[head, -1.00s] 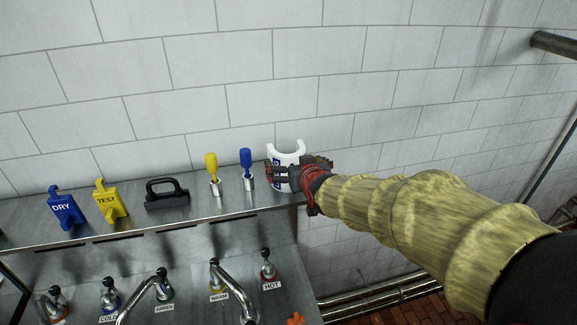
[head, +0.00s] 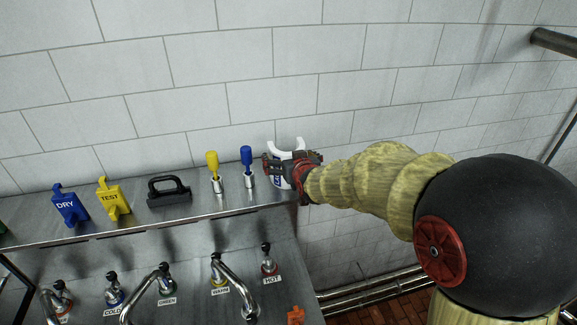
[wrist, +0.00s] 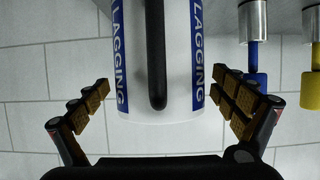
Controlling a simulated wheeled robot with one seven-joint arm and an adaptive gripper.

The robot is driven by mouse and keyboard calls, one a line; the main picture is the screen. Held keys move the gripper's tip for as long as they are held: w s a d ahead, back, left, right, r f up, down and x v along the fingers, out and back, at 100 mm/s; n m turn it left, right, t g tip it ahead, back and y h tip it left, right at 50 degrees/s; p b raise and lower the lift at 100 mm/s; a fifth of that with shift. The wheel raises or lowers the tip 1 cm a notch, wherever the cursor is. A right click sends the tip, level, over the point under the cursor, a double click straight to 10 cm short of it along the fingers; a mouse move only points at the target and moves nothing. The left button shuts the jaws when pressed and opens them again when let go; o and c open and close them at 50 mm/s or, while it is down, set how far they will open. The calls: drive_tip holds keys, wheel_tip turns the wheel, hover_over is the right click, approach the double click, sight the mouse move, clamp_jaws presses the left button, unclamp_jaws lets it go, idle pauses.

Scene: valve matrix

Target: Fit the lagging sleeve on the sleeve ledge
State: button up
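The lagging sleeve (head: 283,183) is a white, open-sided half ring standing at the right end of the steel shelf. In the wrist view the sleeve (wrist: 180,95) shows two blue LAGGING labels and a dark bar handle between them. My gripper (head: 290,162) is at the sleeve and hides much of it in the head view. In the wrist view my gripper (wrist: 163,88) is open, with one padded finger on each side of the sleeve and visible gaps to it. I cannot pick out the sleeve ledge for certain.
On the shelf (head: 120,228), left of the sleeve, stand a blue-handled tool (head: 246,158), a yellow-handled tool (head: 212,164), a black handled block (head: 168,192), and yellow TEST (head: 113,198) and blue DRY (head: 69,206) tags. Labelled taps sit below. A tiled wall is behind.

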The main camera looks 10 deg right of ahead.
drive_tip(key=c, duration=1)
drive_tip(key=shift+c, duration=0.2)
